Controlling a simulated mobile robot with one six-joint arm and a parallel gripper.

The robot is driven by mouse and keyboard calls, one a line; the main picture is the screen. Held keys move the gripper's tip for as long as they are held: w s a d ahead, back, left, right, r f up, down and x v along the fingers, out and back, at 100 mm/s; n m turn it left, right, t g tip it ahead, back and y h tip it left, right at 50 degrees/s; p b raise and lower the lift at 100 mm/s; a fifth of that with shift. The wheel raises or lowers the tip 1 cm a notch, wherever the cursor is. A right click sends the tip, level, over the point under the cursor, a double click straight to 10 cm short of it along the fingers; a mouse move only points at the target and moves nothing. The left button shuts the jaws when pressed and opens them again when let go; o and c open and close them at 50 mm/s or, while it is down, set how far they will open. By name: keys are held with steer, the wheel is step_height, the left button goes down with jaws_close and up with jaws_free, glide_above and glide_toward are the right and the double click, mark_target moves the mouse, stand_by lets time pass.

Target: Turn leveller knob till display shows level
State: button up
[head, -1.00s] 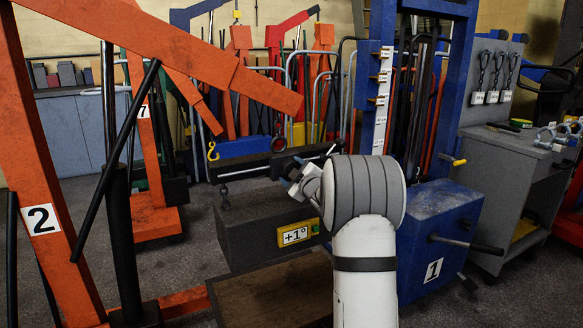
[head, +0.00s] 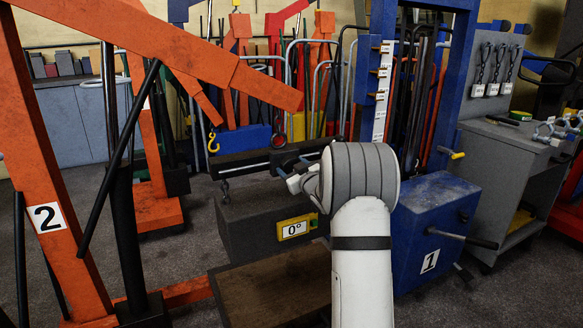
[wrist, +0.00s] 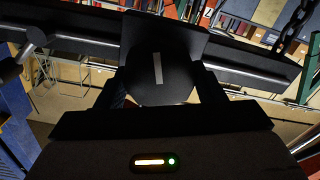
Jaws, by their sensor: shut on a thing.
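The leveller's dark bar (head: 240,163) hangs above a dark grey block (head: 260,215), with a chain at its left end. The yellow-framed display (head: 295,228) on the block reads 0°. The leveller knob (wrist: 158,72) is dark and round, with a pale line mark standing nearly upright in the wrist view. My gripper (wrist: 160,98) has one finger on each side of the knob and is shut on it. In the head view my gripper (head: 299,180) is at the bar's right part, where my white and grey wrist partly hides it and the block.
An orange crane marked 2 (head: 45,215) stands at left, its boom reaching over the bar's left side. A blue machine marked 1 (head: 430,225) is at right, with a handle sticking out. A brown platform (head: 265,285) lies below the block. Equipment crowds the back wall.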

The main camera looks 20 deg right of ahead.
steer(key=shift+d+r, duration=0.15)
steer(key=shift+d, duration=0.2)
steer(key=o, duration=0.7)
steer(key=shift+o, duration=1.3)
steer(key=shift+a, duration=0.1)
steer(key=shift+s, duration=0.1)
steer(key=s, duration=0.7)
steer(key=shift+s, duration=0.3)
